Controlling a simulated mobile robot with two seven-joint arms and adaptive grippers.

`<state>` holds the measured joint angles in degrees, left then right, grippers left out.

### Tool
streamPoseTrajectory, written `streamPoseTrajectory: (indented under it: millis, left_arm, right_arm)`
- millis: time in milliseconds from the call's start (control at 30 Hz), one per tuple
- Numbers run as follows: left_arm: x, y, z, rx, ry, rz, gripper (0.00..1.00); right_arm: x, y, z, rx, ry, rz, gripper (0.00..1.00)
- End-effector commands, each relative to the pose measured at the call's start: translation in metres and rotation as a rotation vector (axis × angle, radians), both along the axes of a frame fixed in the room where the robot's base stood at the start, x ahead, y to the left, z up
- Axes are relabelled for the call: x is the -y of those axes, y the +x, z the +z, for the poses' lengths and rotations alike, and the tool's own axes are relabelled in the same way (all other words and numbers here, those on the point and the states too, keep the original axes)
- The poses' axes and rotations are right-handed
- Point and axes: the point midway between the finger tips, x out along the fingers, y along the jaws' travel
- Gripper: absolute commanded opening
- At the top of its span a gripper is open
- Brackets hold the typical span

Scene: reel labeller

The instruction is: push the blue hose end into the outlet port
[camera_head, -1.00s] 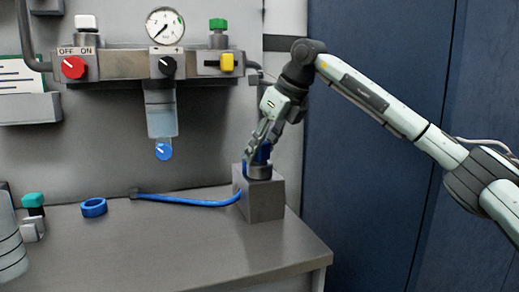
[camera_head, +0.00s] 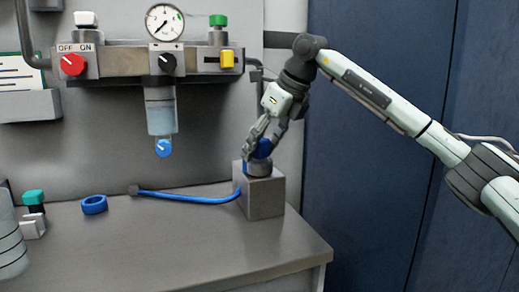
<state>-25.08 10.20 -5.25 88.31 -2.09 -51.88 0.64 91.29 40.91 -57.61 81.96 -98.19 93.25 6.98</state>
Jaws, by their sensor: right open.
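The blue hose (camera_head: 190,199) lies along the back of the bench. Its left end has a dark fitting (camera_head: 135,189), and its right side runs to a grey metal block (camera_head: 263,198). A blue piece (camera_head: 263,149) stands upright in a round collar on top of the block; I cannot tell whether it is the hose end. My right gripper (camera_head: 266,143) is open, pointing down, with its fingers around the upper part of the blue piece. I cannot tell whether they touch it. I cannot make out the outlet port for certain. My left gripper is not in view.
A manifold (camera_head: 120,63) with gauge, knobs and filter bowl (camera_head: 161,120) hangs on the wall above. The bench front (camera_head: 170,250) is clear.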

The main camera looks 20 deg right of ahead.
Motion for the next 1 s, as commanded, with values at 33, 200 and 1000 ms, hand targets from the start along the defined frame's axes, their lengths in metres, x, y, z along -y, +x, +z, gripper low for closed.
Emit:
streamPoseTrajectory:
  millis: [33,200,1000]
  left_arm:
    - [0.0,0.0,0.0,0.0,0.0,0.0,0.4]
    - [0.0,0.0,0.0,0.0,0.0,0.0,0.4]
    - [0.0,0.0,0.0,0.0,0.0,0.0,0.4]
  right_arm:
    - [0.002,-0.003,0.009,0.005,0.001,-0.001,0.58]
    - [0.011,-0.018,0.04,0.007,0.002,0.0,0.58]
    - [0.029,-0.048,0.098,0.002,0.0,0.002,0.58]
